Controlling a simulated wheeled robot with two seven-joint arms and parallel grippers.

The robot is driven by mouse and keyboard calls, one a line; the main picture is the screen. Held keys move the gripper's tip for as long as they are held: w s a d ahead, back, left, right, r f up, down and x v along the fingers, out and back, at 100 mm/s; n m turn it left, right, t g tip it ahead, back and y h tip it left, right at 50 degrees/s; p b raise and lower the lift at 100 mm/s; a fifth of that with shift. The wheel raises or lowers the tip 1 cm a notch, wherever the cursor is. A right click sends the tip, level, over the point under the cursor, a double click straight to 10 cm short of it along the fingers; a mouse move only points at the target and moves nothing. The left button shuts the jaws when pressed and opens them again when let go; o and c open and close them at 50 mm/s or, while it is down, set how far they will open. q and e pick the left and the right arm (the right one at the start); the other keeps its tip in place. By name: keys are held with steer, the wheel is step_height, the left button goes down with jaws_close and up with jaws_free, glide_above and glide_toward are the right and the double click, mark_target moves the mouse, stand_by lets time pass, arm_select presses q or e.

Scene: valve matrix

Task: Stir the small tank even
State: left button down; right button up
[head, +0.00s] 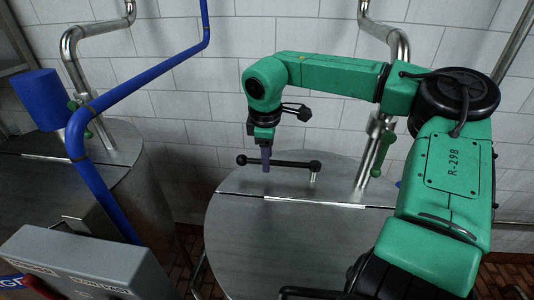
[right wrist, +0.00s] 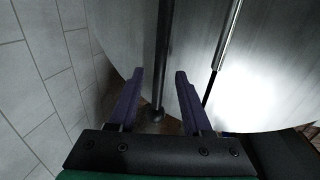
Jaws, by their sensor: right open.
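The small tank (head: 290,235) is a round steel vessel with a flat lid, in the middle of the head view. A black stirring handle (head: 290,163) with round ends lies level above the lid, on a short post at its right end. My right gripper (head: 266,160) points down at the handle's left part, near its free end knob (head: 241,160). In the right wrist view, the purple fingers (right wrist: 160,74) are open, with the black bar (right wrist: 164,35) running between them. I cannot tell whether the fingers touch it. My left gripper is out of view.
A larger steel tank (head: 130,185) stands at left, with blue pipes (head: 150,80) in front. A grey control box (head: 85,265) is at lower left. A steel pipe with a green valve lever (head: 382,155) rises right of the handle. A tiled wall (head: 190,100) stands behind.

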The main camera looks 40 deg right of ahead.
steer(key=shift+d, duration=0.1)
jaws_close()
stand_by(1.2)
